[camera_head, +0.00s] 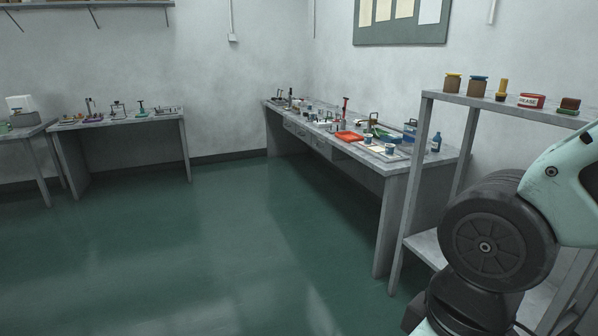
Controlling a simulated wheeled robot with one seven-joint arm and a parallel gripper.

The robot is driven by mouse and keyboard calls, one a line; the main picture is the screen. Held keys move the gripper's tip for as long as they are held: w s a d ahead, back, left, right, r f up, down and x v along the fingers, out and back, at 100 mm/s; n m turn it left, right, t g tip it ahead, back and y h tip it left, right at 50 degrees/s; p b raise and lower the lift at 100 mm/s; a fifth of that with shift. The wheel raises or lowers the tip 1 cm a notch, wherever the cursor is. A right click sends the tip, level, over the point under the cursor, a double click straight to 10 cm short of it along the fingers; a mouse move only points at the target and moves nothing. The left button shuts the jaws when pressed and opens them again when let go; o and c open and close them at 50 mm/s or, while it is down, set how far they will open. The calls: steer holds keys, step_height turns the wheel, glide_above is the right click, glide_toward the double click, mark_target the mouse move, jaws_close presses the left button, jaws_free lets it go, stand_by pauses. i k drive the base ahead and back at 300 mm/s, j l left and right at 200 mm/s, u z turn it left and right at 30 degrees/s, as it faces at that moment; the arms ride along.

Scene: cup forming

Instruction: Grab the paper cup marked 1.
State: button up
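Two small pale cups with blue markings stand near the front end of the workbench along the right wall. One cup (390,149) is nearer, and the other cup (367,139) is a little behind and to its left. Both are too small and far away for me to read any number, so I cannot tell which is marked 1. My arm fills the lower right of the view, but my gripper is not in view. The cups are well away from the visible part of my arm.
A grey shelf rack (428,246) with jars and tins stands close on the right, beside my arm. The green floor (200,250) is clear.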

mark_target(390, 148)
steer(key=i+j+u, duration=0.25)
steer(key=i, duration=0.55)
steer(key=i+j+u, duration=0.25)
steer(key=i, duration=0.6)
steer(key=i+j+z, duration=0.1)
steer(key=i+z, duration=0.35)
steer(key=i+j+z, duration=0.25)
steer(key=i+z, duration=0.2)
steer(key=i+j+z, duration=0.7)
steer(key=j+z, duration=0.2)
